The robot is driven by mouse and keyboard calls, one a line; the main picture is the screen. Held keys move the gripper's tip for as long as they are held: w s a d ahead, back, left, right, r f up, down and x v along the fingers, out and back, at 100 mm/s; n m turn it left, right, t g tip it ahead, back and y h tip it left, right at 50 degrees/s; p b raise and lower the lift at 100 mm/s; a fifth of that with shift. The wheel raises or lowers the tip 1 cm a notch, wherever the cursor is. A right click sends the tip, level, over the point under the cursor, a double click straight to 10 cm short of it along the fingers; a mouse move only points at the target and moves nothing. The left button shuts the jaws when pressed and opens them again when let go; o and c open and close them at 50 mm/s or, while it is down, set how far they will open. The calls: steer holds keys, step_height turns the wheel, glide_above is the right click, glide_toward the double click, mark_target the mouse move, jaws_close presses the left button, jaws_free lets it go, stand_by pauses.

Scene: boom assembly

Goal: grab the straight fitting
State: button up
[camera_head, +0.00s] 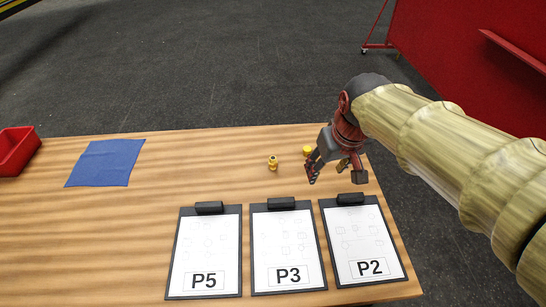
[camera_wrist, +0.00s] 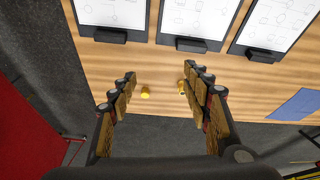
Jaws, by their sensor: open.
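Two small yellow brass-like fittings lie on the wooden table. One fitting (camera_head: 273,162) seems to stand upright, left of my gripper (camera_head: 335,178). The other, a short rounded fitting (camera_head: 307,151), sits closer to my gripper and farther back. I cannot tell for sure which is the straight fitting. In the wrist view, my gripper (camera_wrist: 158,74) is open and empty. The short fitting (camera_wrist: 146,92) shows between the fingers, below them on the table. The other fitting (camera_wrist: 182,88) is partly hidden by the right finger.
Three clipboards, P5 (camera_head: 205,245), P3 (camera_head: 288,245) and P2 (camera_head: 362,240), lie along the near side. A blue cloth (camera_head: 105,162) and a red bin (camera_head: 15,150) are at the left. The table between cloth and fittings is clear. A red panel (camera_head: 465,60) stands behind right.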

steer(key=w+a+n+g+p, duration=0.1)
steer(key=w+a+p, duration=0.15)
steer(key=w, duration=0.75)
steer(key=n+g+p, duration=0.3)
steer(key=p, duration=0.6)
glide_above(273, 158)
steer(key=f, duration=1.5)
steer(key=shift+w+d, duration=0.2)
steer(key=shift+w, duration=0.05)
steer(key=shift+w+a+f, duration=0.1)
steer(key=shift+w+f, duration=0.05)
steer(key=shift+f, duration=1.8)
steer(key=f, duration=0.5)
steer(key=shift+s+a+b, duration=0.1)
steer(key=shift+s+b, duration=0.2)
steer(key=shift+b, duration=0.05)
steer(key=shift+r, duration=0.1)
steer(key=shift+c, duration=0.2)
jaws_close()
